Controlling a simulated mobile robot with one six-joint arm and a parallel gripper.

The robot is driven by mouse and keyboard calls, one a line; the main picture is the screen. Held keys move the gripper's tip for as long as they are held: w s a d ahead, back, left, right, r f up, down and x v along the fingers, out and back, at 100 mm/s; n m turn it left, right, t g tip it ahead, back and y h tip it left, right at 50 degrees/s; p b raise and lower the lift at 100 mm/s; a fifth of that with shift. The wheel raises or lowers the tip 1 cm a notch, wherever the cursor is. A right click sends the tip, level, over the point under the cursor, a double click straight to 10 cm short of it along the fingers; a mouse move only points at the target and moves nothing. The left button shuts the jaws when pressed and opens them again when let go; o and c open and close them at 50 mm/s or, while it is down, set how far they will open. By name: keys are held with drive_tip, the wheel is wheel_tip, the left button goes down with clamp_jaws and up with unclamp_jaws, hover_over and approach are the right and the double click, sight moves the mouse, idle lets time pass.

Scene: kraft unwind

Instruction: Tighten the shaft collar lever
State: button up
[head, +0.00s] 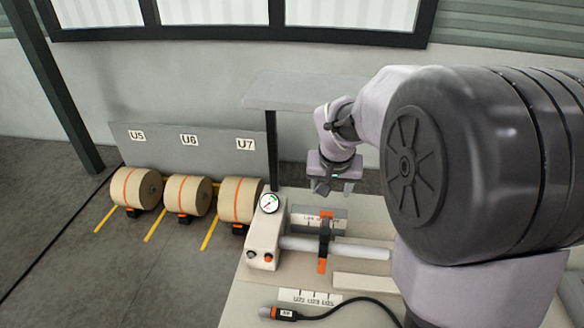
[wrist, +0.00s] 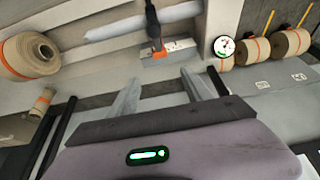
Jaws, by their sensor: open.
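The shaft collar (head: 325,236) is a dark band around the pale horizontal shaft (head: 362,250). Its orange lever (head: 322,265) hangs down at the front, and another orange part shows at the collar's top. In the wrist view the dark collar (wrist: 152,20) and an orange part (wrist: 158,54) show at the top centre, on the pale shaft (wrist: 125,28). My gripper (head: 335,188) is open and empty, above and behind the collar and apart from it. In the wrist view its two fingers (wrist: 172,80) are spread with nothing between them. Whether the lever is tight cannot be told.
A white housing with a dial gauge (head: 269,203) and two buttons stands left of the collar. Paper rolls (head: 188,195) lie on the floor at left, before a grey panel (head: 195,150). A black cable with an orange-banded plug (head: 278,313) lies in front. A grey shelf (head: 300,90) is behind.

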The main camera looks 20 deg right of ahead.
sight(327, 213)
drive_tip(key=b+x, duration=0.4)
drive_tip(key=x, duration=1.2)
drive_tip(key=shift+a+f, duration=0.1)
clamp_jaws()
idle(0.5)
